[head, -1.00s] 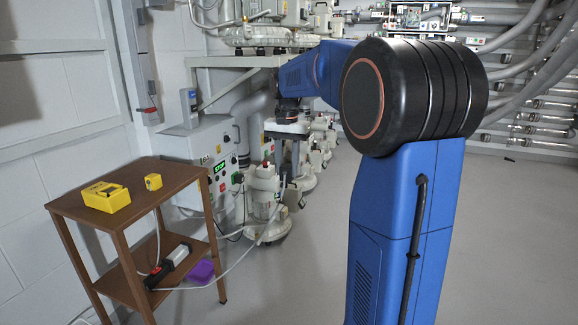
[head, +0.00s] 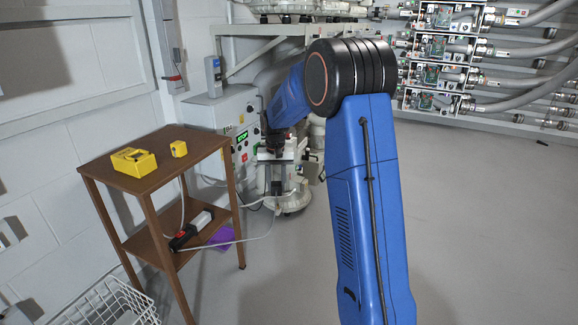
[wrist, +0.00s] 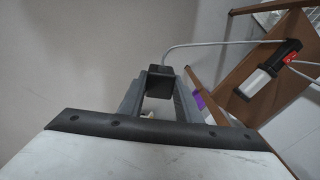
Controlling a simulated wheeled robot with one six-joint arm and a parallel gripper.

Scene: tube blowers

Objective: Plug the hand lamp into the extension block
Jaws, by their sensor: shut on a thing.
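My gripper (head: 276,186) is shut on a black plug (wrist: 159,80), which sits between the fingers in the wrist view. It is held in the air right of the wooden table, in front of the white machine. A pale cable runs from the plug towards the lower shelf. The hand lamp (head: 191,229), black with a white lens and a red spot, lies on that shelf; it also shows in the wrist view (wrist: 265,76).
A larger yellow box (head: 133,162) is on the brown table (head: 158,183). A control cabinet (head: 232,125) stands behind my gripper. Floor at right is clear.

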